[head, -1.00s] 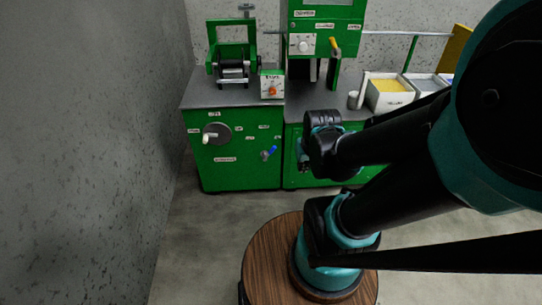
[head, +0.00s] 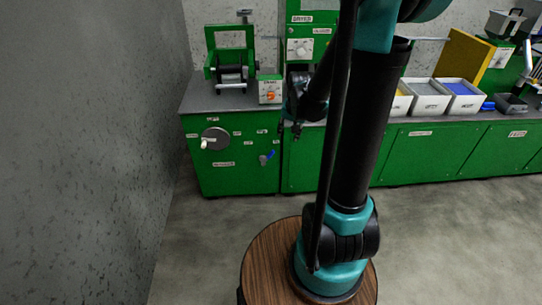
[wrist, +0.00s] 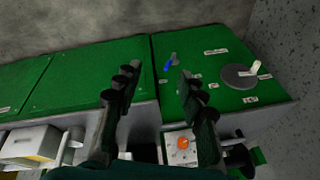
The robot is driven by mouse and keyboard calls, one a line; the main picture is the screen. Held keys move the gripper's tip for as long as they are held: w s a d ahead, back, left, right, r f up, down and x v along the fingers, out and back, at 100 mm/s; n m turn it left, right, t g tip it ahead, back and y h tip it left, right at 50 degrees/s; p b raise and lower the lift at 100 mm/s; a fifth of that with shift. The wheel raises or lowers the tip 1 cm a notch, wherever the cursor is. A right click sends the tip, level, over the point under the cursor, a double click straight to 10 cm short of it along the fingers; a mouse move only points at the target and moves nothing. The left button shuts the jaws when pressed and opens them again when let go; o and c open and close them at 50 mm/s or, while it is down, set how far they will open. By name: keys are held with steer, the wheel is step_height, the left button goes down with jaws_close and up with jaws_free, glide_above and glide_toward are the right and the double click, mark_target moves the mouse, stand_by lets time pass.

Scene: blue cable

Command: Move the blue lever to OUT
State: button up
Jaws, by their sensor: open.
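The blue lever (head: 267,156) is on the front of the left green cabinet, right of the round grey disc, and it tilts up to the right in the head view. In the wrist view the blue lever (wrist: 169,65) shows beyond my fingers, between them and nearer the right one. My gripper (wrist: 155,80) is open and empty, with a wide gap between its fingers and apart from the lever. The small labels by the lever are too small to read.
A round grey disc with a pale handle (head: 214,139) is on the same cabinet front. A white control box with an orange knob (head: 270,89) stands on the worktop. Bins (head: 427,95) stand to the right. A grey wall (head: 90,150) bounds the left; the floor before the cabinets is clear.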

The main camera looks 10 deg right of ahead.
steer(key=w+f+m, duration=0.2)
steer(key=w+f, duration=0.1)
steer(key=w, duration=0.4)
steer(key=w+f+m, duration=0.2)
steer(key=w+f, duration=0.2)
steer(key=w, duration=0.3)
steer(key=m, duration=0.4)
glide_toward(272, 151)
steer(key=shift+g+y, duration=0.4)
steer(key=x, duration=1.3)
steer(key=shift+w+d, duration=0.25)
steer(key=shift+d, duration=0.1)
jaws_close()
